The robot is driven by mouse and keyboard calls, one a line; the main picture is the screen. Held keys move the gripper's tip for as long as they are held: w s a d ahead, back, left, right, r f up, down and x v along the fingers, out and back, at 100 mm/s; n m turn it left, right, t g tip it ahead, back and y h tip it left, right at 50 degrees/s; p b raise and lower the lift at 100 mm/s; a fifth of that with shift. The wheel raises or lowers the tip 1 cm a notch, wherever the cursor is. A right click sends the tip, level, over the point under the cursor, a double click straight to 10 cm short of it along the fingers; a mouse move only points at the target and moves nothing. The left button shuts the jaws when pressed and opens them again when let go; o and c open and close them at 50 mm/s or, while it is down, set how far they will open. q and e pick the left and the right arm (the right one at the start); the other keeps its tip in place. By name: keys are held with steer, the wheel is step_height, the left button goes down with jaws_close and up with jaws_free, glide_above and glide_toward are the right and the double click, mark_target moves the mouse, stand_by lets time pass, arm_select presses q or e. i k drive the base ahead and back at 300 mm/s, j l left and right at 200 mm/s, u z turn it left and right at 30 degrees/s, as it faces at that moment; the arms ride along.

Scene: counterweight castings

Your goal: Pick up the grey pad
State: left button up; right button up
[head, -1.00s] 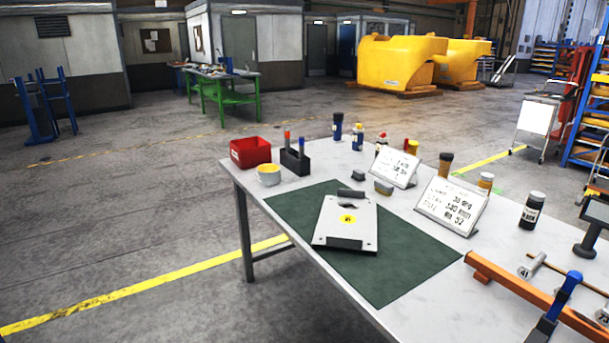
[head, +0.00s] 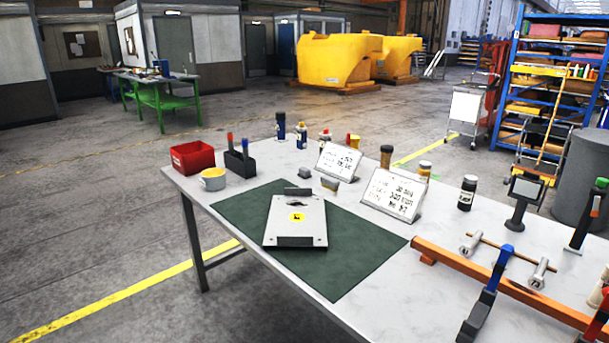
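A small grey block (head: 304,173) lies on the white table just beyond the green mat, and it may be the grey pad. A second small block (head: 330,184), grey with a yellowish lower part, sits to its right, close to the left sign. A dark grey piece (head: 298,191) lies at the far edge of a pale metal plate. I cannot tell for sure which of these is the pad. Neither of my grippers is in view.
The table (head: 350,318) carries a green mat (head: 355,260) with the metal plate (head: 296,222) on it. Signs (head: 394,195), bottles, a red bin (head: 193,157), a yellow-filled cup (head: 213,180) and a blue-handled clamp (head: 487,295) stand around. The mat's right part is clear.

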mark_target(303, 173)
steer(key=j+z, duration=0.1)
steer(key=z, duration=0.75)
steer(key=j+z, duration=0.3)
steer(key=j, duration=0.15)
steer(key=j+z, duration=0.35)
steer(key=k+j+z, duration=0.1)
steer(key=j+z, duration=0.2)
steer(key=j, duration=0.25)
steer(key=k+j+z, duration=0.15)
steer(key=j+z, duration=0.2)
steer(key=j, duration=0.1)
